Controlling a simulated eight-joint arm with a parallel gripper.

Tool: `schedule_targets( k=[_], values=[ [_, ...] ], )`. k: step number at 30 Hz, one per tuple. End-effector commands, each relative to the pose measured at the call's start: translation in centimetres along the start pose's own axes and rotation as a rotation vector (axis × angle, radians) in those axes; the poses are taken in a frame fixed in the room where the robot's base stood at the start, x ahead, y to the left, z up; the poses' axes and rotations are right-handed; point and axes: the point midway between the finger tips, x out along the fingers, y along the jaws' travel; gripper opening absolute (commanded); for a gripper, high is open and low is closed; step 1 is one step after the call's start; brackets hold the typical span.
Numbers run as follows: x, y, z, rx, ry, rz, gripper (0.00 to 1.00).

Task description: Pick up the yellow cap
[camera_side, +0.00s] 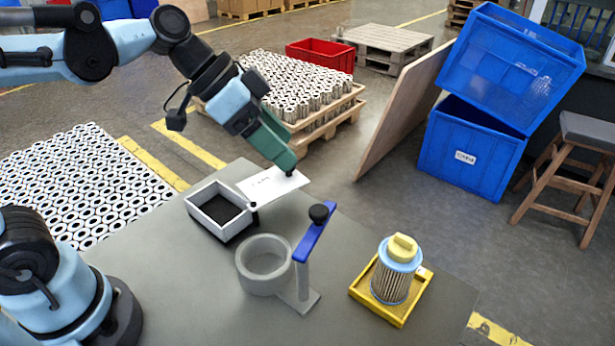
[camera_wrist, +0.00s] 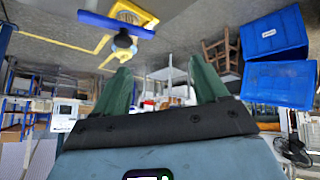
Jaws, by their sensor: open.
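The yellow cap (camera_side: 403,247) sits on top of a pleated filter cartridge (camera_side: 391,283) with a light blue upper rim. The cartridge stands upright in a yellow tray (camera_side: 357,290) at the right of the table. My gripper (camera_side: 289,166) is over the far edge of the table, above a white sheet, well left of and away from the cap. In the wrist view my gripper (camera_wrist: 160,66) shows two green fingers spread apart with nothing between them. A yellow shape at the top of that view, partly behind a blue bar, looks like the tray and cap.
A post with a blue bar (camera_side: 313,232) and black knob stands between my gripper and the cap. Beside it is a grey ring (camera_side: 264,282). A grey box (camera_side: 203,226) with a dark inside and the white sheet (camera_side: 258,187) lie farther left. Front table is clear.

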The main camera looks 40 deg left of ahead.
Motion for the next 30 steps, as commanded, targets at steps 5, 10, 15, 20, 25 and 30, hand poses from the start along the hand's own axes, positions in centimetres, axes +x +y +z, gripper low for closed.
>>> schedule_targets(
  k=[5, 10, 15, 20, 25, 30],
  values=[
    [2.7, 2.8, -3.5, 0.282, 0.144, 0.244, 0.73],
    [4.0, 5.0, -5.9, 0.525, 0.336, 0.407, 0.73],
    [6.4, 4.6, -4.0, 0.534, 0.342, 0.407, 0.73],
    [7.6, 4.4, -3.0, 0.533, 0.341, 0.406, 0.73],
    [9.1, 5.1, -3.1, 0.535, 0.34, 0.408, 0.73],
    [11.7, 6.5, -3.8, 0.535, 0.34, 0.408, 0.73]
  ],
)
